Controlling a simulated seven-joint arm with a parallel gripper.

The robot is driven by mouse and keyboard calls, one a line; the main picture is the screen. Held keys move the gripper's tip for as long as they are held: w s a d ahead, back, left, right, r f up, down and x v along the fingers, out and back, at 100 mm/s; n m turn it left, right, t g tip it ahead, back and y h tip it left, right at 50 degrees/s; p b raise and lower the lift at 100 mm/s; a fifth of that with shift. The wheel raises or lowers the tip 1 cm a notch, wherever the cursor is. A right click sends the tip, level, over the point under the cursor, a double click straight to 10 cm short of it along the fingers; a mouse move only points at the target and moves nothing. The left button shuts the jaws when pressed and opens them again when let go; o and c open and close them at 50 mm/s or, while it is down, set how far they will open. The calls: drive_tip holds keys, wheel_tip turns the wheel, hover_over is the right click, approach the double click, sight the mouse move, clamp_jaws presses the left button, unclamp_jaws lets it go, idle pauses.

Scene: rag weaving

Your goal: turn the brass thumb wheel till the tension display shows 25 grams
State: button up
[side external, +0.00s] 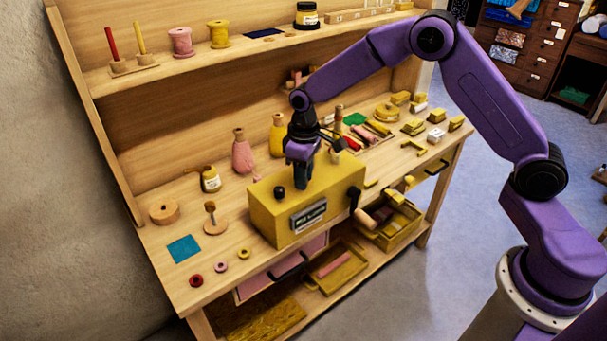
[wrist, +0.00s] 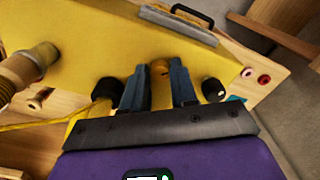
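The yellow tension box (side external: 262,213) stands on the workbench. Its framed display (side external: 309,216) is on the front face, too small to read; in the wrist view the display's frame (wrist: 172,22) shows edge-on. My gripper (side external: 301,186) points down at the box top. In the wrist view, the small rounded brass thumb wheel (wrist: 160,67) shows between the two fingertips. My gripper (wrist: 158,72) is open, with a narrow gap and a finger on either side of the wheel. I cannot tell whether the fingers touch it. In the side view the wheel is hidden.
A black knob (side external: 279,192) stands on the box top, and a crank handle (side external: 365,218) sticks out on its right side. Bottles, including a pink one (side external: 242,156), stand behind. A blue cloth square (side external: 184,249) and small rings lie at the bench's front left.

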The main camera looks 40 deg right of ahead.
clamp_jaws()
drive_tip(key=shift+m, duration=0.4)
drive_tip(key=m, duration=1)
drive_tip(key=shift+m, duration=1.9)
drive_tip(key=o, duration=0.6)
unclamp_jaws()
drive_tip(key=shift+c, duration=0.2)
